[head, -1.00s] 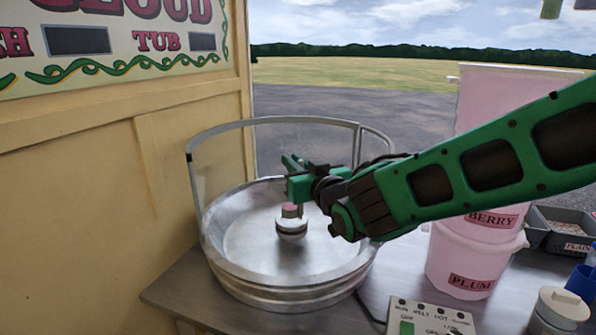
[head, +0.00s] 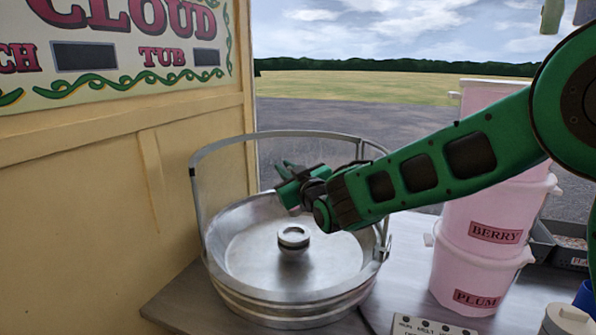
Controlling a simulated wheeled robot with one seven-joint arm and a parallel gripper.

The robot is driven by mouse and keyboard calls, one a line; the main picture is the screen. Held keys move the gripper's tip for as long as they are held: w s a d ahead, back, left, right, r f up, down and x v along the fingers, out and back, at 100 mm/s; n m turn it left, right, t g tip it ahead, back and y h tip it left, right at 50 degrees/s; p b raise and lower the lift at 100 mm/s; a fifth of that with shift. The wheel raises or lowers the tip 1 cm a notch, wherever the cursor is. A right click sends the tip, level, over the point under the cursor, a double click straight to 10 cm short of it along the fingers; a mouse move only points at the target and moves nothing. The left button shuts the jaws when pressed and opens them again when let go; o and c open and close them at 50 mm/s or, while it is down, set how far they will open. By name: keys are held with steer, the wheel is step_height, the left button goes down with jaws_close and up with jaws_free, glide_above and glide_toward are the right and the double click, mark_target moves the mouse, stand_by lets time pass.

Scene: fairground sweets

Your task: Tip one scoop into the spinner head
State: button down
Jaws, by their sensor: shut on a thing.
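The spinner head (head: 293,238) is a small round metal cap in the middle of the wide silver spinner bowl (head: 232,285). Its top is in plain view; I cannot make out sugar in it. My gripper (head: 287,181) is over the back right part of the bowl, above and just behind the spinner head, apart from it. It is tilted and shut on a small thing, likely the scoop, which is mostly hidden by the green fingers. I cannot tell whether the scoop holds anything.
A clear guard with a metal rim (head: 270,134) stands around the bowl's back. Pink tubs labelled BERRY (head: 495,234) and PLUM (head: 478,299) are stacked at the right. A control box (head: 430,326) sits in front. A cream wall (head: 90,210) bounds the left.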

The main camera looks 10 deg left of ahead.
steer(key=s+a+f+n, duration=0.3)
steer(key=f+n, duration=0.2)
steer(key=n, duration=0.3)
steer(key=s+a+f+n, duration=0.2)
steer(key=a+f+n, duration=0.2)
steer(key=n, duration=0.4)
steer(key=shift+s+a+f+n, duration=0.3)
steer(key=shift+s+f, duration=0.1)
steer(key=shift+f, duration=0.4)
steer(key=shift+s, duration=0.1)
